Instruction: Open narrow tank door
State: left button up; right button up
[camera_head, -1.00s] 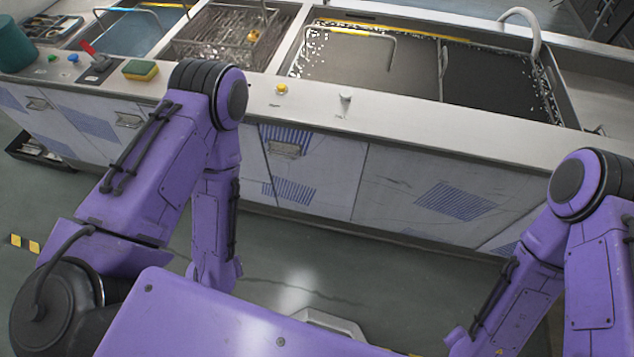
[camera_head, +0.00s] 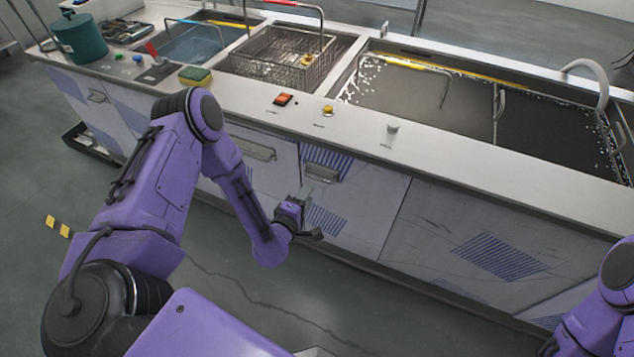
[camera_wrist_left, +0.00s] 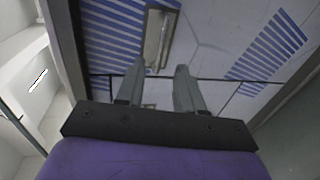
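The narrow tank door (camera_head: 338,217) is a pale panel with blue striped patches on the front of the tank bench. It looks shut. Its metal recessed handle (camera_head: 320,173) is near its top edge. My left gripper (camera_head: 306,196) is in front of this door, a little below and left of the handle. In the left wrist view the two fingers (camera_wrist_left: 160,72) are apart with nothing between them. There a metal handle (camera_wrist_left: 157,38) lies just beyond the fingertips; I cannot tell whether they touch it. My right gripper is out of view.
Another handled panel (camera_head: 250,148) is left of the narrow door, and a wide striped panel (camera_head: 480,245) is to its right. The benchtop (camera_head: 440,150) above carries buttons, a sponge (camera_head: 195,76) and a wire basket (camera_head: 290,65). The floor in front is clear.

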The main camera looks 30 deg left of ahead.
pick_arm(q)
jog(key=x, duration=0.7)
jog(key=shift+w+f, duration=0.2)
jog(key=shift+w, duration=0.2)
jog(key=shift+a, duration=0.1)
grip_shut()
dwell(0.7)
